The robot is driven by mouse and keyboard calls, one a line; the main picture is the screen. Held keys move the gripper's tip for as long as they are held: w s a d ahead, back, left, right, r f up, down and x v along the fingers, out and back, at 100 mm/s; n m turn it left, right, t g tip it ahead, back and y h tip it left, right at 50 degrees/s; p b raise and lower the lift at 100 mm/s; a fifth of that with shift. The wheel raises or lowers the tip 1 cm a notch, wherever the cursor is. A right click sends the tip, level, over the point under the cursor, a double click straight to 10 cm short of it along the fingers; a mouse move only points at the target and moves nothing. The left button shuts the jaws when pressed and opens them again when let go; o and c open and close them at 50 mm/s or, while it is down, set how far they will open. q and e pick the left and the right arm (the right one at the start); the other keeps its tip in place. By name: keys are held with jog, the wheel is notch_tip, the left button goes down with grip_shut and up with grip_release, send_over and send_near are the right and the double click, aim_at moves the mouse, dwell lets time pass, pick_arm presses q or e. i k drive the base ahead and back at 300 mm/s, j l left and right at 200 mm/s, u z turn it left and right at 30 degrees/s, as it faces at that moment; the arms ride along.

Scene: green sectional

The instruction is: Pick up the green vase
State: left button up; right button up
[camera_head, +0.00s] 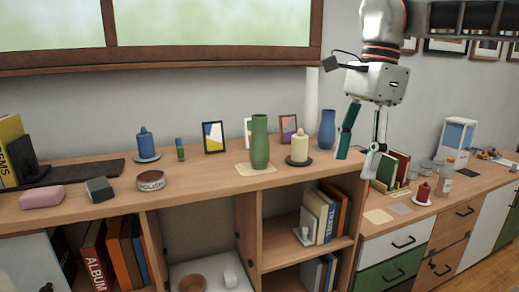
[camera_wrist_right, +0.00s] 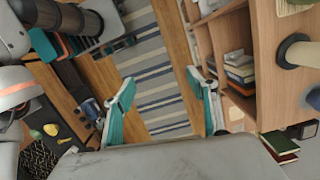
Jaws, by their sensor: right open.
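The green vase (camera_head: 260,142) stands upright on a pale square mat (camera_head: 256,169) on the wooden shelf top, near the middle of the head view. My right gripper (camera_head: 356,166) hangs at the right end of that shelf top, fingers pointing down and spread apart. It is empty and well to the right of the vase, with the candle between them. In the right wrist view the open fingers (camera_wrist_right: 163,80) show with only floor and a striped rug beyond. I cannot clearly make out the vase in that view. My left gripper is not in view.
A cream candle (camera_head: 299,147) on a dark dish stands just right of the vase. A blue vase (camera_head: 327,130) and picture frames stand behind. Free wood lies between tin and mat.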

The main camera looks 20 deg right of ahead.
aim_at(260, 156)
jog(key=i+l+u, duration=0.1)
jog(key=i+u, duration=0.15)
jog(key=i, duration=0.55)
jog(key=i+z, duration=0.1)
jog(key=i, duration=0.25)
